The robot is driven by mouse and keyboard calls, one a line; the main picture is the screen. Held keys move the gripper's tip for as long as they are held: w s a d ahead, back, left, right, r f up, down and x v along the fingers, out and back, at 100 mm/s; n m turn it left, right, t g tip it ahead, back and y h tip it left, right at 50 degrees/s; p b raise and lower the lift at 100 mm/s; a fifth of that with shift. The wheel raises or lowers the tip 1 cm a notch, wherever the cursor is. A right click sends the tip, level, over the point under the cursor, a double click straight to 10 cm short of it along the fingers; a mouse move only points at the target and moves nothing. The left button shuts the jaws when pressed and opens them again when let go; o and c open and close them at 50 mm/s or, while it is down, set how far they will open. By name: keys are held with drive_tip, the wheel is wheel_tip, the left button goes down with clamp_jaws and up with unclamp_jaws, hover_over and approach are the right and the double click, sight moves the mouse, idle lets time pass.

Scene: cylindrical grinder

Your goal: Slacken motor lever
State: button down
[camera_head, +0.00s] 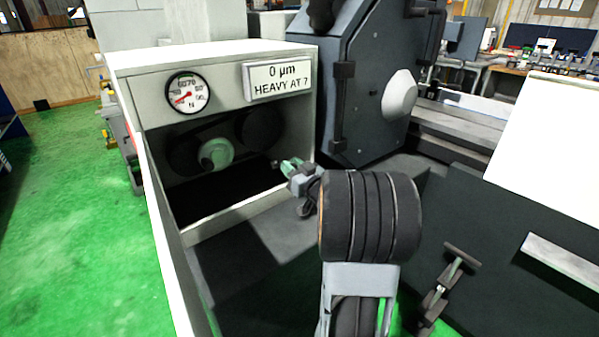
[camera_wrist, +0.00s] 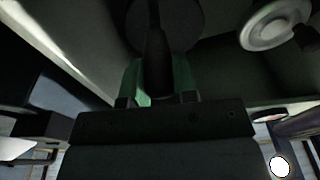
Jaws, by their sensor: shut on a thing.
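My gripper (camera_head: 289,165) reaches into the open front of the white machine housing (camera_head: 213,232), at its right side. In the wrist view my gripper (camera_wrist: 157,78) has its two green fingers closed on a dark upright bar, the motor lever (camera_wrist: 154,50). One finger is on each side of it. The lever's far end runs up in front of a dark round disc (camera_wrist: 188,20). In the head view the lever is too dark and small to make out clearly. The housing's inside is in deep shadow.
A gauge (camera_head: 187,93) and a display (camera_head: 278,80) reading "0 µm HEAVY AT 7" sit above the opening. Inside are dark discs (camera_head: 262,128) and a pale round part (camera_head: 215,153). A dark machine head (camera_head: 375,85) stands close on the right. Green floor lies open at left.

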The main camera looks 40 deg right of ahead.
drive_tip(key=c, duration=0.9)
unclamp_jaws()
drive_tip(key=s, duration=0.4)
drive_tip(key=s+f, duration=0.1)
drive_tip(key=s, duration=0.8)
drive_tip(key=shift+s+d+f, duration=0.2)
drive_tip(key=shift+s+f, duration=0.15)
drive_tip(key=shift+f, duration=0.05)
